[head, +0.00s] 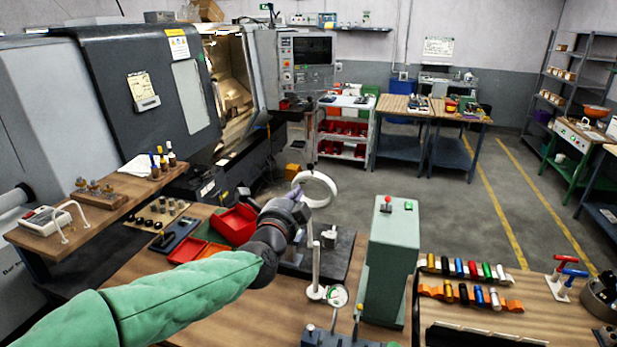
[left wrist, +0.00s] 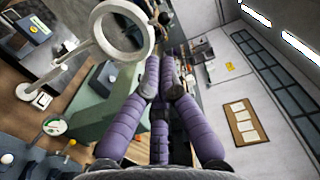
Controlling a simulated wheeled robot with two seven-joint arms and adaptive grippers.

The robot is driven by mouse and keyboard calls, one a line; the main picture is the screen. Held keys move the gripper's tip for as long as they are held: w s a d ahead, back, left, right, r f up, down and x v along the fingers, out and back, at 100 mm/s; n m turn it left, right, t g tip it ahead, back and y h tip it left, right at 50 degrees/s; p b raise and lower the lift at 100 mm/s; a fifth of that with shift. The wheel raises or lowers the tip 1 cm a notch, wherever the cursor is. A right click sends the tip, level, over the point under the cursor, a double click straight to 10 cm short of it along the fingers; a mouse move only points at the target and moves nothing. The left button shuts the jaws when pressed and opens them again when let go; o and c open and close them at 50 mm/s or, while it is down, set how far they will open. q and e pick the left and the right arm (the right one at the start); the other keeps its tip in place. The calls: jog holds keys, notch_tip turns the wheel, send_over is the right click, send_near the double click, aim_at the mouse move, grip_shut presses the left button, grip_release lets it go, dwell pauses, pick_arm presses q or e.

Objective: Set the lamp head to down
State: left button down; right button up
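The lamp has a white ring head (head: 315,189) on a slim white post (head: 316,265) with a round foot on the wooden bench. In the head view the ring stands tilted, its opening showing toward me. It also shows in the left wrist view (left wrist: 121,31), at upper left. My left gripper (head: 299,196) is beside the ring's left lower side. In the left wrist view its purple fingers (left wrist: 160,88) lean in with their tips close together, nothing seen between them. The left tip is near the ring's rim; I cannot tell whether they touch. My right gripper is not in view.
A green control box (head: 391,262) stands right of the lamp. Red bins (head: 236,224) lie left of my gripper. A rack of coloured handles (head: 470,283) is at right. The lathe (head: 140,90) fills the back left. Open floor lies beyond the bench.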

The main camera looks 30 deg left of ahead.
pick_arm(q)
send_near(306, 175)
jog(key=w+r, duration=0.1)
jog(key=w, duration=0.2)
jog(key=w+r, duration=0.1)
jog(key=w, duration=0.1)
jog(key=shift+r, duration=0.35)
jog(key=shift+d, duration=0.1)
